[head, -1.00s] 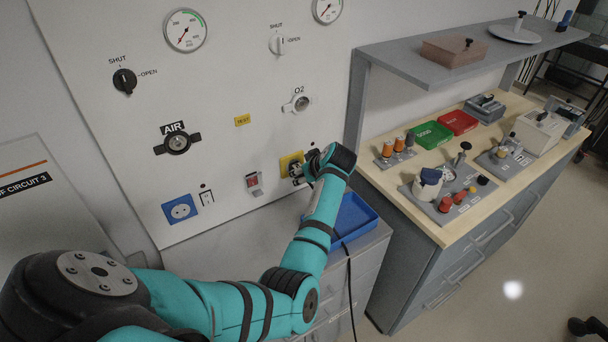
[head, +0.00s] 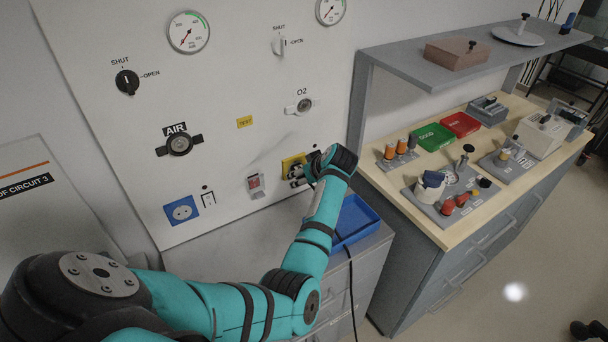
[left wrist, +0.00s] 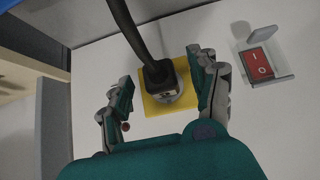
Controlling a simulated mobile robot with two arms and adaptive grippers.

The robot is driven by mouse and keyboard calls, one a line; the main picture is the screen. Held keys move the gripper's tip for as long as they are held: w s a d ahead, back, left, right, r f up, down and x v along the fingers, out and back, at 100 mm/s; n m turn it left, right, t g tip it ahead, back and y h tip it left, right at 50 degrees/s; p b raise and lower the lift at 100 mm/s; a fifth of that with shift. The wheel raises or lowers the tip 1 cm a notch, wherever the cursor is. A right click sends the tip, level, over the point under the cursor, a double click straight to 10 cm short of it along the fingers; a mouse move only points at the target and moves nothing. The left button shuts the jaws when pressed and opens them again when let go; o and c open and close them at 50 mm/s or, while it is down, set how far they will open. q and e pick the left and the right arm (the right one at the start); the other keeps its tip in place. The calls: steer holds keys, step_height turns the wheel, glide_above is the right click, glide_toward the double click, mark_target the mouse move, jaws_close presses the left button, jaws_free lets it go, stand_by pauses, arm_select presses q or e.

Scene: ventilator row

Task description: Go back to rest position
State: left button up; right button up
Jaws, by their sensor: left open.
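My left gripper (left wrist: 165,95) is open in the left wrist view, its two fingers on either side of a black plug with a cord (left wrist: 158,72). The plug sits at the yellow socket plate (left wrist: 160,105) on the wall panel, and a gap shows between it and the right finger. In the head view my left arm reaches across to the yellow plate (head: 289,167), and the gripper (head: 302,178) is mostly hidden behind my wrist. My right gripper is not in view.
A red rocker switch (head: 254,183) with a raised clear cover is left of the yellow plate. A blue tray (head: 368,229) lies under my wrist on the grey cabinet. The wooden workbench (head: 441,233) with several parts stands right, below a grey shelf (head: 400,62).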

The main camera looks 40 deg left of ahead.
arm_select(q)
steer(key=v, duration=0.7)
